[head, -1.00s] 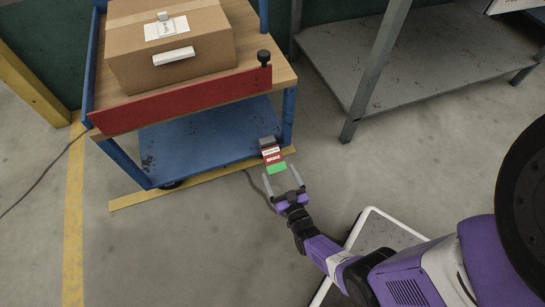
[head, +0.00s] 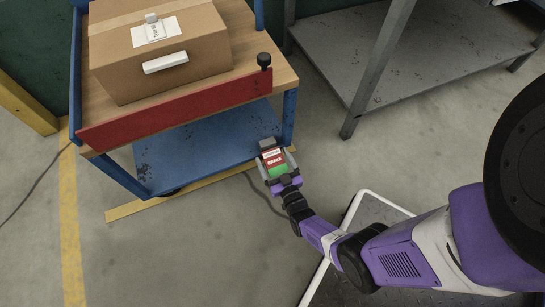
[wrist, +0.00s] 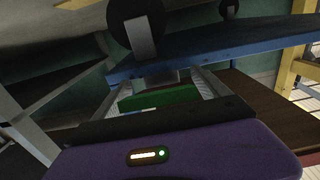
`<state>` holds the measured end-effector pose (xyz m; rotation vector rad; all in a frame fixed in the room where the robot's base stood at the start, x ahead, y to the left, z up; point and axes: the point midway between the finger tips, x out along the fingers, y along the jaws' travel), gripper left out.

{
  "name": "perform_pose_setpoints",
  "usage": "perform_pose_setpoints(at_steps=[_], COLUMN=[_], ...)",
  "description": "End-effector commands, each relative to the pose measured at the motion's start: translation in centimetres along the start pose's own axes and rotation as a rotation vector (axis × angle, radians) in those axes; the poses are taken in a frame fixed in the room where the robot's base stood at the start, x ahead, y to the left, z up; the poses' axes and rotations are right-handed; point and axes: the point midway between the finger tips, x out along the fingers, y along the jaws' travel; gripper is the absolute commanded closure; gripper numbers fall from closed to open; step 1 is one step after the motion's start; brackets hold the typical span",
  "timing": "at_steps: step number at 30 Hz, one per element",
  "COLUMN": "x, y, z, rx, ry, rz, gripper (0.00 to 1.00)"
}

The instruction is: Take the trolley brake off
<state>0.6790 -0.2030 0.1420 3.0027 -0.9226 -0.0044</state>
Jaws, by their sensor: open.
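The blue trolley (head: 200,150) stands at the upper left with a wooden top and a blue lower shelf. Its brake pedal (head: 273,158), red and white with a green end, sticks out at the lower right corner. My gripper (head: 277,162) is open, with one finger on each side of the pedal. Whether the fingers touch it I cannot tell. In the wrist view the pedal's green end (wrist: 160,97) lies between the fingers, below the blue trolley frame (wrist: 220,48). My gripper's purple body hides the lower part of that view.
A cardboard box (head: 160,55) sits on the trolley top behind a red front board (head: 180,112) with a black knob (head: 264,60). A grey metal shelf (head: 410,50) stands to the right. A yellow strip (head: 150,206) lies along the trolley's front.

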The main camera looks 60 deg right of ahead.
Motion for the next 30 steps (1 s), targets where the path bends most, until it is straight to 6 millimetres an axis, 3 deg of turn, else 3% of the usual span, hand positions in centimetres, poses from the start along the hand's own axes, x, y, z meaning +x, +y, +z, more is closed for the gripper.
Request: perform_pose_setpoints(at_steps=[2,12,15,30], x=[0.0,0.0,0.0,-0.3], y=[0.0,0.0,0.0,-0.1], z=[0.0,0.0,0.0,-1.3], rx=[0.0,0.0,0.0,0.001], ry=[0.0,0.0,0.0,-0.119], rz=[0.0,0.0,0.0,-0.005], gripper=[0.18,0.85,1.0,1.0])
